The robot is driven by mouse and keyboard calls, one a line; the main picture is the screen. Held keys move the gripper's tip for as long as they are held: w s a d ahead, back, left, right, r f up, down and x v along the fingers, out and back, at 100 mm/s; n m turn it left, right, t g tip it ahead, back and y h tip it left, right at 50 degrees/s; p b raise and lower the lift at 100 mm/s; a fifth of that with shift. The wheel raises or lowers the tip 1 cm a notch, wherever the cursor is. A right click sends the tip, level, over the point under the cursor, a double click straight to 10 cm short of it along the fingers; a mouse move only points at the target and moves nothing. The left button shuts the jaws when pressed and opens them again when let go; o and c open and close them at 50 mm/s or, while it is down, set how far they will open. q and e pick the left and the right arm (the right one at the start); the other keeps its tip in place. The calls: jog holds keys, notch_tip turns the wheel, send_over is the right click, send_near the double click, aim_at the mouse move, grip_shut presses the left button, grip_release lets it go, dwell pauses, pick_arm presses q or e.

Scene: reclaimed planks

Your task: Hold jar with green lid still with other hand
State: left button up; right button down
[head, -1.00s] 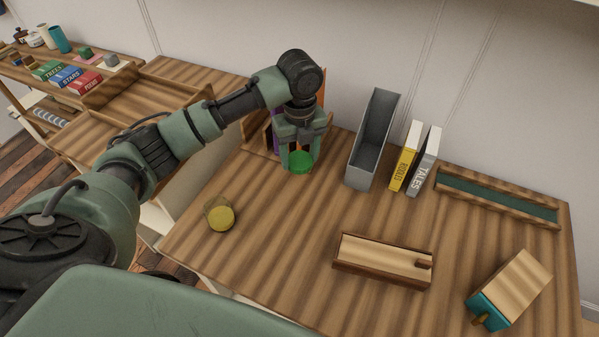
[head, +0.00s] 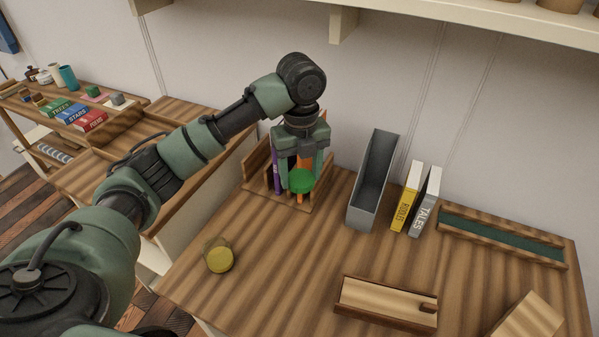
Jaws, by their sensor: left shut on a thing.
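The jar's body below the lid is hard to make out. My right gripper is not in view.
A jar with a yellow lid (head: 220,259) lies near the table's left edge. A grey file holder (head: 372,180), a yellow book (head: 406,197) and a grey book (head: 425,203) stand to the right. A wooden box (head: 387,303) lies at the front. The middle table is clear.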

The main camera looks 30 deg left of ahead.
pick_arm(q)
jog(key=n, duration=0.1)
jog(key=s+d+n, duration=0.1)
jog(key=n, duration=0.2)
jog(key=shift+s+d+r, duration=0.15)
jog(key=shift+s+d, duration=0.05)
jog(key=shift+s, duration=0.15)
jog(key=s+d+n, duration=0.2)
jog(key=s+n, duration=0.4)
jog(key=n, duration=0.5)
jog(key=s+d+n, duration=0.3)
jog(key=s+n, duration=0.4)
jog(key=n, duration=0.4)
jog(key=shift+s+d+f, duration=0.15)
jog(key=shift+s+f, duration=0.1)
jog(key=shift+f, duration=0.05)
